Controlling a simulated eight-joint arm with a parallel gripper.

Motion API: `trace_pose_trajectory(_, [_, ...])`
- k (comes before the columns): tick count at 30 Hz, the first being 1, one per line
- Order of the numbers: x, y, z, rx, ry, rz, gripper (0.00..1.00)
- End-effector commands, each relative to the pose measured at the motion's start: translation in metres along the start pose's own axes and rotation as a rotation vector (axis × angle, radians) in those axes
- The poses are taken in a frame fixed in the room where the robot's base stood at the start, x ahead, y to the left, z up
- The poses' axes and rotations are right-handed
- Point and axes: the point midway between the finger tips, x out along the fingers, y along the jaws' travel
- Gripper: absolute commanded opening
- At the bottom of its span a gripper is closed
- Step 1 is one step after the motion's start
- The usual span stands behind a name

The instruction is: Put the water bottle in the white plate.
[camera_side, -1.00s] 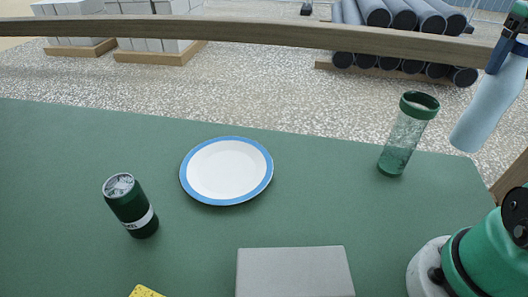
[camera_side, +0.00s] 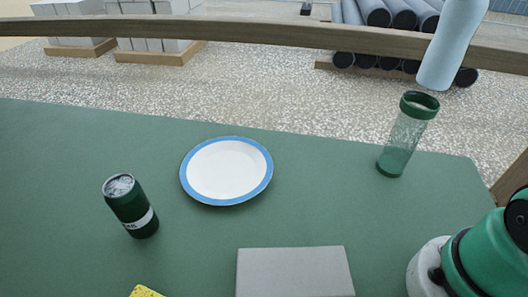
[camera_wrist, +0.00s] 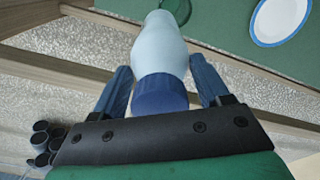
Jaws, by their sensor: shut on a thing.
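The light blue water bottle (camera_side: 452,45) hangs in the air at the top right of the side view, a little tilted. Its upper part is cut off by the frame edge. In the wrist view the bottle (camera_wrist: 160,55) shows its dark blue cap between the two blue fingers of my gripper (camera_wrist: 162,92), which is shut on it. My gripper is out of frame in the side view. The white plate (camera_side: 227,171) with a blue rim lies empty on the green table, well to the left of and below the bottle. The plate also shows in the wrist view (camera_wrist: 280,15), partly cut off.
A clear tumbler with a green rim (camera_side: 408,134) stands on the table (camera_side: 80,250) right of the plate, below the bottle. A dark green can (camera_side: 131,207) stands left of the plate. A grey box (camera_side: 294,272) and part of a yellow sponge (camera_side: 146,292) lie in front.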

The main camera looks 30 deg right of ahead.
Motion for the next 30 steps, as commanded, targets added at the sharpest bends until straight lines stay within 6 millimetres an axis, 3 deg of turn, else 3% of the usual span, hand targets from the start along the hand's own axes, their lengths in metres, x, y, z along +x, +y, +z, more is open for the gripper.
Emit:
trace_pose_trajectory(1, [0.002, -0.02, -0.012, -0.083, 0.0, 0.0, 0.0])
trace_pose_trajectory(8, [0.018, -0.104, -0.048, -0.39, 0.0, 0.0, 0.0])
trace_pose_trajectory(12, [0.041, -0.177, -0.068, -0.619, 0.001, 0.0, 0.0])
trace_pose_trajectory(18, [0.077, -0.273, -0.073, -0.888, 0.001, 0.001, 0.0])
trace_pose_trajectory(24, [0.098, -0.329, -0.063, -1.039, 0.001, 0.001, 0.0])
trace_pose_trajectory(30, [0.115, -0.344, -0.059, -1.08, 0.001, 0.001, 0.0])
